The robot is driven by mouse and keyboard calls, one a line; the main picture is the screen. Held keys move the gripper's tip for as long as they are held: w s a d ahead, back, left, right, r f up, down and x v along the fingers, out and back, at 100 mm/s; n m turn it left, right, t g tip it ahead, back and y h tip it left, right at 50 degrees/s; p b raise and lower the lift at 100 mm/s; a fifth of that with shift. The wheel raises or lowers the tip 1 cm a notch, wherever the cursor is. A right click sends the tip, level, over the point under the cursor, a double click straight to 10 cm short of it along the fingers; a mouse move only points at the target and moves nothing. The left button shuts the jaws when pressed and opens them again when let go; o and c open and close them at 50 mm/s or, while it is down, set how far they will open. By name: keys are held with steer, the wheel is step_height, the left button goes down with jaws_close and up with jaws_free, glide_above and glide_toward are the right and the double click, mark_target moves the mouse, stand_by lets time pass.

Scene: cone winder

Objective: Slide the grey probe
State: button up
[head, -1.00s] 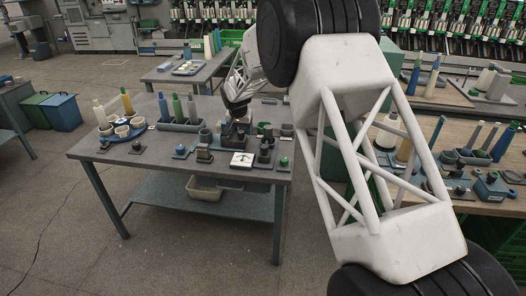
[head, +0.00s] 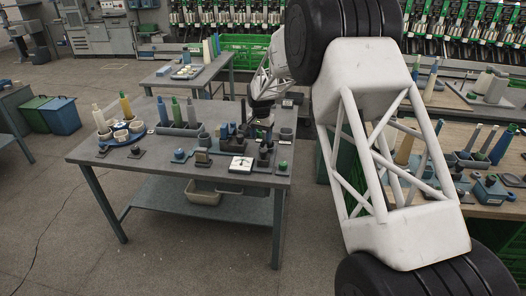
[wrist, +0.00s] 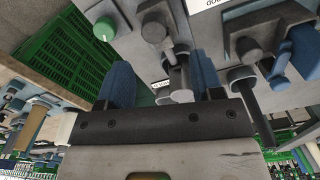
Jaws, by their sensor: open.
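My gripper (head: 263,128) is over the right part of the grey work table (head: 110,150). In the wrist view its two blue-padded fingers stand apart, and my gripper (wrist: 163,76) is open. A grey stepped cylinder (wrist: 181,80) shows between the fingers, in front of a dark post with a round knob (wrist: 154,30). It may be the grey probe, but I cannot tell for sure. I cannot tell whether a finger touches it. A green knob (wrist: 105,29) is left of the post. A white gauge plate (head: 241,164) lies near the table's front edge.
Dark clamp-like fixtures (head: 265,150) and a green knob on a block (head: 283,167) stand close by my gripper. A grey cup (head: 287,134) is at the right edge. A rack of bobbins (head: 178,127) stands left.

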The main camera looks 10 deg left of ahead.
mark_target(263, 150)
steer(key=shift+d, duration=0.4)
steer(key=shift+f, duration=0.1)
steer(key=shift+f, duration=3.8)
